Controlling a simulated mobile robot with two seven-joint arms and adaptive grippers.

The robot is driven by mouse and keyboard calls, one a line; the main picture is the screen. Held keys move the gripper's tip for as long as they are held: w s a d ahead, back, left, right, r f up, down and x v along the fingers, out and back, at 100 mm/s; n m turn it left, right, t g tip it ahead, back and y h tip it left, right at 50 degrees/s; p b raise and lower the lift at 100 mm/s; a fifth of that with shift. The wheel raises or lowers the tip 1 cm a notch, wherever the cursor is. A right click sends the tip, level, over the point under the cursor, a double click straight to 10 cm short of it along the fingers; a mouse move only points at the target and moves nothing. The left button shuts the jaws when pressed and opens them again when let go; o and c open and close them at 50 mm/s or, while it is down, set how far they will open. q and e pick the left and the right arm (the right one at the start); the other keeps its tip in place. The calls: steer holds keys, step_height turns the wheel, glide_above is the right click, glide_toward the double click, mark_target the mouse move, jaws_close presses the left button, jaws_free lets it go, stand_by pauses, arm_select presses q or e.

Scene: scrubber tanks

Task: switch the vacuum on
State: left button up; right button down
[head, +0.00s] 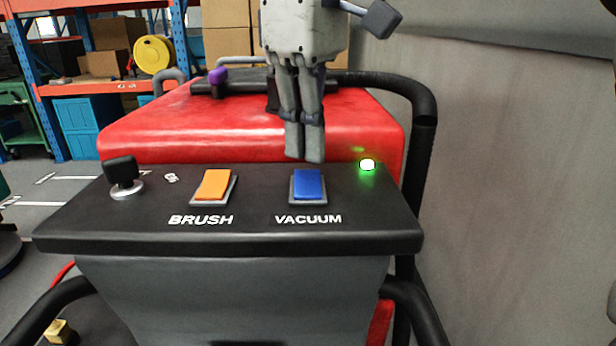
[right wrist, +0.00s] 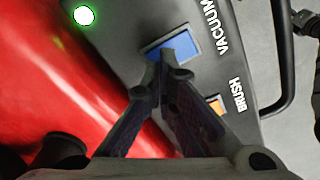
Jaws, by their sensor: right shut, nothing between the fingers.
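The blue vacuum switch (head: 308,185) sits in a grey frame on the black control panel (head: 140,240), above the white word VACUUM. It also shows in the right wrist view (right wrist: 181,44), partly hidden by the fingertips. My right gripper (head: 305,158) is shut and empty, pointing down at the switch's far edge. In the right wrist view its closed fingertips (right wrist: 160,54) overlap the blue rocker. I cannot tell whether they touch it. A small lamp (head: 367,164) right of the switch glows green. My left gripper is not in view.
An orange brush switch (head: 213,185) sits left of the vacuum switch. A black knob (head: 123,176) stands at the panel's left end. The red tank (head: 170,125) rises behind the panel. A black tubular bar (head: 424,150) and a grey wall (head: 520,200) are at the right.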

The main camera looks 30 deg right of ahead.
mark_target(308, 173)
steer(key=shift+f, duration=1.25)
stand_by(0.8)
steer(key=shift+r+p, duration=0.45)
steer(key=shift+r, duration=3.1)
